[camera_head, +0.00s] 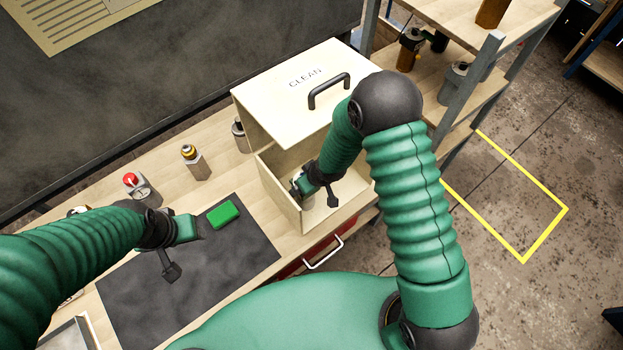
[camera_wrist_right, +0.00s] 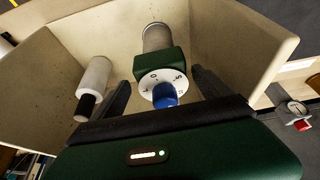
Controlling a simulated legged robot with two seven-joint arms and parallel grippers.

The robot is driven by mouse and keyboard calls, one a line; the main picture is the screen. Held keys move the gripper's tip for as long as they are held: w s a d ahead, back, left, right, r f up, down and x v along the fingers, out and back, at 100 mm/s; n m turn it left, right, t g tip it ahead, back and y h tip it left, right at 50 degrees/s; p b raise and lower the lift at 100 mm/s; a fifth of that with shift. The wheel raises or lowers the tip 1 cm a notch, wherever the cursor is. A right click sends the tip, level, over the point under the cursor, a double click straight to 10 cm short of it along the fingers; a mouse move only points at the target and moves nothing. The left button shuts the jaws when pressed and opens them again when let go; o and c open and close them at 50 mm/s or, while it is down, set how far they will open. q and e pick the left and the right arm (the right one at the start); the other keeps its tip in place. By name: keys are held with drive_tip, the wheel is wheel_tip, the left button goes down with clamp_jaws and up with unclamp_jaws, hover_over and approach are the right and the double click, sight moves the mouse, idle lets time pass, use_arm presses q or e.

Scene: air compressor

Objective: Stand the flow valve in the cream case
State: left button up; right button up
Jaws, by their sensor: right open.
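The cream case (camera_head: 289,207) stands open on the bench, with its lid marked CLEAN behind the opening. In the right wrist view, a valve with a grey cylinder, green block, white dial and blue knob (camera_wrist_right: 160,62) is inside the case, apparently upright, knob toward me. I take it for the flow valve. My right gripper (camera_head: 302,186) reaches into the case; its dark fingers, in the right wrist view (camera_wrist_right: 162,92), are open on either side of the valve. My left gripper (camera_head: 195,229) is over the dark mat; its fingers are not clear.
A white cylinder with a black end (camera_wrist_right: 93,85) is also in the case, beside the valve. A green block (camera_head: 223,213) lies on the dark mat (camera_head: 245,245). A red-topped part (camera_head: 135,185) and a yellow-topped part (camera_head: 194,162) stand behind it. A shelf rack (camera_head: 470,85) stands right.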

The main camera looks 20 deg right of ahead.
drive_tip(key=s+d+r+m, duration=0.2)
drive_tip(key=s+d+r, duration=0.2)
drive_tip(key=s+r, duration=0.4)
drive_tip(key=s+d+r+m+g+h, duration=0.1)
drive_tip(key=s+d+r+m, duration=0.1)
drive_tip(key=s+d+r, duration=0.2)
drive_tip(key=s+r+b, duration=0.1)
drive_tip(key=s+r, duration=0.2)
drive_tip(key=r, duration=0.3)
drive_tip(key=shift+s+g+h, duration=0.3)
drive_tip(key=shift+s, duration=0.1)
drive_tip(key=shift+w+f, duration=0.1)
